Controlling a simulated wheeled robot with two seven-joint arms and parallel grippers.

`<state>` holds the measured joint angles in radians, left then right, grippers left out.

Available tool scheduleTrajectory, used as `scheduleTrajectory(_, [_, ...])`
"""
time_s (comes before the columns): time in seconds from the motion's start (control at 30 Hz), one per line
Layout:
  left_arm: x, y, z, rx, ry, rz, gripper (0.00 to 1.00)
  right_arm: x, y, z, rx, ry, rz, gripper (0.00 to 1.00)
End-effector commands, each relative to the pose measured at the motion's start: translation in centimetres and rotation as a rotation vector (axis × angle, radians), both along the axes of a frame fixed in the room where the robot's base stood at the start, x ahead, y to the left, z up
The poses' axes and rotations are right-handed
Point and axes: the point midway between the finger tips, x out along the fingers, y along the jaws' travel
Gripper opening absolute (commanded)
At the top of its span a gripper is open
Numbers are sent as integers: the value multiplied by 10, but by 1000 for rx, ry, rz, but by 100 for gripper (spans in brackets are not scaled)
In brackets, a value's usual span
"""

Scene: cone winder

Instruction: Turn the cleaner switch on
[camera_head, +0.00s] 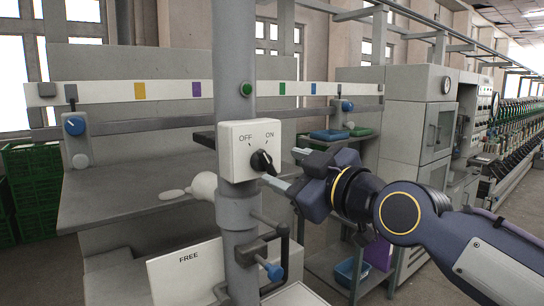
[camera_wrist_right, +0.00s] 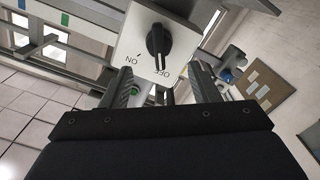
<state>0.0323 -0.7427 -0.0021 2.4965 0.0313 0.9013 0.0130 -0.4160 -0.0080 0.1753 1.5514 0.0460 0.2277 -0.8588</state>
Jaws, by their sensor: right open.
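The cleaner switch is a white box (camera_head: 237,150) on a grey post, marked OFF and ON, with a black rotary knob (camera_head: 261,161). In the right wrist view the box (camera_wrist_right: 186,12) appears upside down, and the knob (camera_wrist_right: 158,42) has its handle toward the OFF label. My right gripper (camera_head: 285,168) is open just right of the knob in the head view. In the wrist view its two fingers (camera_wrist_right: 164,88) are spread on either side below the knob, with nothing seen between them. Contact with the knob cannot be told. My left gripper is not in view.
A grey table (camera_head: 115,205) stands behind at left, and a FREE sign (camera_head: 188,275) is low in front. Green crates (camera_head: 35,180) stand far left.

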Motion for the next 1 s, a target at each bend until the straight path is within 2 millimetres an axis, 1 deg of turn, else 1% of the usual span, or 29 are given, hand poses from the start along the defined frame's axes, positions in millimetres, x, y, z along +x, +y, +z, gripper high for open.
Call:
scheduleTrajectory(0.03, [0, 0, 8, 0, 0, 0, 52, 8, 6, 3, -2, 4, 1, 55])
scheduleTrajectory(0.1, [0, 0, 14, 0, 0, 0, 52, 17, 13, 3, -2, 6, 1, 55])
scheduleTrajectory(0.33, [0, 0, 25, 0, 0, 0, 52, 42, 30, 1, 0, 5, 0, 55])
scheduleTrajectory(0.5, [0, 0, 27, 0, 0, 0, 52, 49, 35, -1, 0, 5, -2, 55])
scheduleTrajectory(0.7, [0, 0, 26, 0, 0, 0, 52, 49, 34, -1, 1, 4, -1, 55])
scheduleTrajectory(0.73, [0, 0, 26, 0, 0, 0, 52, 49, 34, -1, 0, 5, -2, 54])
scheduleTrajectory(0.77, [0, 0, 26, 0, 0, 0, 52, 49, 34, -1, 0, 5, -2, 50])
scheduleTrajectory(1.0, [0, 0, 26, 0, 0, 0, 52, 49, 34, -1, 0, 5, -2, 18])
